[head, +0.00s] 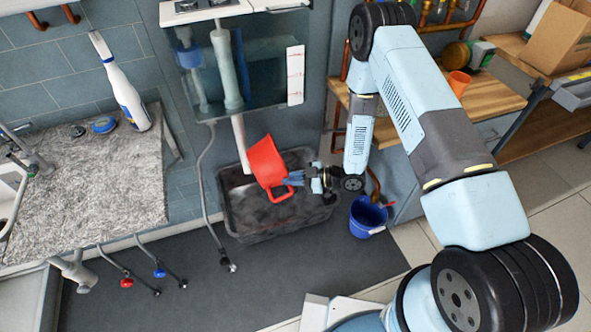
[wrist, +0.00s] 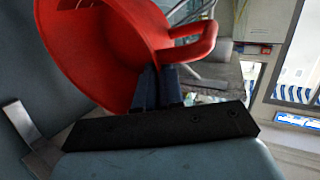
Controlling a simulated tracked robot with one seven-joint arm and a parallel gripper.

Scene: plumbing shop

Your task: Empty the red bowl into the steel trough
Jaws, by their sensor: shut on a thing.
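The red bowl (head: 266,160) is in my gripper (head: 289,182), raised over the dark grey steel trough (head: 265,233) on the floor. The bowl is tipped well over onto its side, with a loop handle near my fingers. In the wrist view the bowl (wrist: 105,55) fills the upper left, and my gripper (wrist: 158,72) is shut at its wall beside the handle. I cannot tell whether anything is left in the bowl. The visible trough floor looks dark, and no separate contents can be made out.
A glass-fronted tank (head: 245,65) with a white downpipe hangs just above the trough. A blue bucket (head: 368,217) stands right of the trough. A wooden bench (head: 488,96) is at right, and a counter with a grey mat (head: 85,190) at left.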

